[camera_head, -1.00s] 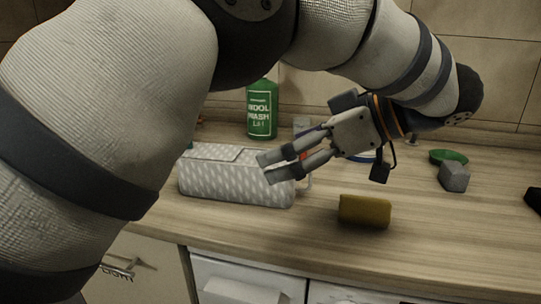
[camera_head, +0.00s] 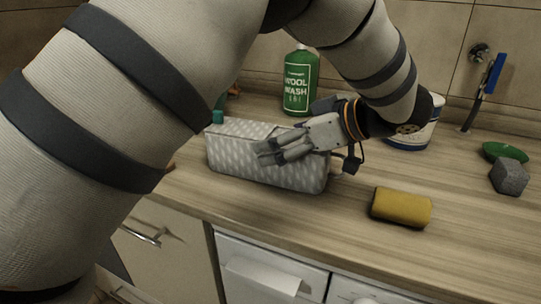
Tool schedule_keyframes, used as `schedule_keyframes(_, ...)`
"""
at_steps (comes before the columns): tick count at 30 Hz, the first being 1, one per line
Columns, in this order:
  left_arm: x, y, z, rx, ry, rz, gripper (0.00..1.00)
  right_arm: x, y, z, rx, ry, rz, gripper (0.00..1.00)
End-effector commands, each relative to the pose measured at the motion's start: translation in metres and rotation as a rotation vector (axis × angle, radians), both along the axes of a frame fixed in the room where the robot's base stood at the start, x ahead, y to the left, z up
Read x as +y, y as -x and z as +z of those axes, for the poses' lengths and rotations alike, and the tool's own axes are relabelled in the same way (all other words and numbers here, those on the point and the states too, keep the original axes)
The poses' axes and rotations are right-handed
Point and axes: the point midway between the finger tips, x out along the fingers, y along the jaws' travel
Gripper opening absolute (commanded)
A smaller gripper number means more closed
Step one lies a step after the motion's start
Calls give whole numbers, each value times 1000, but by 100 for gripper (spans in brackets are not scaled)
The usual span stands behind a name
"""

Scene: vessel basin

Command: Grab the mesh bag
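A grey-and-white patterned, box-shaped pouch, which looks like the mesh bag (camera_head: 235,160), lies on the counter left of centre. My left gripper (camera_head: 266,153) is in front of its upper right part in the picture, with its fingers pointing left. The fingers look close together and overlap the bag in view. I cannot tell whether they touch it or how far apart they are. The gripper hides part of the bag's top and front. My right gripper is not in view.
A green wool wash bottle (camera_head: 299,82) stands behind the bag. A yellow sponge (camera_head: 401,207) lies to the right, near the front edge.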

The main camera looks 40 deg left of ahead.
Motion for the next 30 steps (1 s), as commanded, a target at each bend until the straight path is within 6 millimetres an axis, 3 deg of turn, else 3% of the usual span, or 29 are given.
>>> schedule_keyframes(4,0,0,-1,2,0,0,97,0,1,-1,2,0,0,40)
schedule_keyframes(9,0,0,-1,2,0,0,58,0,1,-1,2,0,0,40)
schedule_keyframes(11,-1,0,-1,2,0,0,49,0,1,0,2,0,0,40)
schedule_keyframes(23,-1,-1,2,0,1,0,49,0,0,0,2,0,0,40)
schedule_keyframes(30,-1,-1,29,-1,2,0,49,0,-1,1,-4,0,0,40)
